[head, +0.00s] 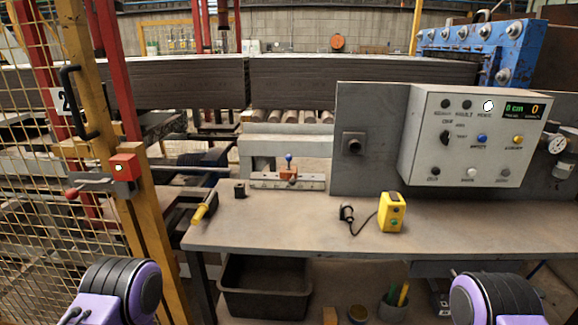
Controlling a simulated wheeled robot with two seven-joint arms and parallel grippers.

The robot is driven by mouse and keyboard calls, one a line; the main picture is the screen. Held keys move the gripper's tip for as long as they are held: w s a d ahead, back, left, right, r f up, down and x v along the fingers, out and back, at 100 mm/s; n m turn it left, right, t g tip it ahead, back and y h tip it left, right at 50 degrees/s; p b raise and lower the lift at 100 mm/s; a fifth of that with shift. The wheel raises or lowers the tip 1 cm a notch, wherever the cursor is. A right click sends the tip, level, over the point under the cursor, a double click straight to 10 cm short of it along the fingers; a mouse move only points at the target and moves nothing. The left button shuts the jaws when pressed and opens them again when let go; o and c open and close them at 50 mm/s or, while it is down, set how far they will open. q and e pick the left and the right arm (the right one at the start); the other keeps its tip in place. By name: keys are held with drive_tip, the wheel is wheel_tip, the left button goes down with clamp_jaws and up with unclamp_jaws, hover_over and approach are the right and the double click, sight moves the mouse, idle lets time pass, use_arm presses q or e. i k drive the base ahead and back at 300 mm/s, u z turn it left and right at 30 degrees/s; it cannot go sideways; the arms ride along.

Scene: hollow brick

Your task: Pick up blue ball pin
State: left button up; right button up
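The blue ball pin (289,158) stands upright at the back edge of the workbench, left of the grey panel. Its small blue ball is on top, and its lower end goes into or behind a small orange-brown block (288,172). The block sits on a pale metal rail or ruler-like strip (262,181). I cannot tell how deep the pin sits. Purple and black links of my two arms show at the bottom left and bottom right corners, well short of the pin. Neither gripper shows.
The workbench (290,228) is mostly clear in front of the pin. A small black block (240,190), yellow-handled tool (204,207), black corded item (347,213) and yellow box (391,212) lie on it. A control box (470,137) stands right. A yellow fence (40,230) borders the left.

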sight(288, 158)
drive_tip(key=k, duration=0.5)
drive_tip(key=u, duration=1.3)
drive_tip(key=i, duration=1.15)
drive_tip(key=z, duration=2.35)
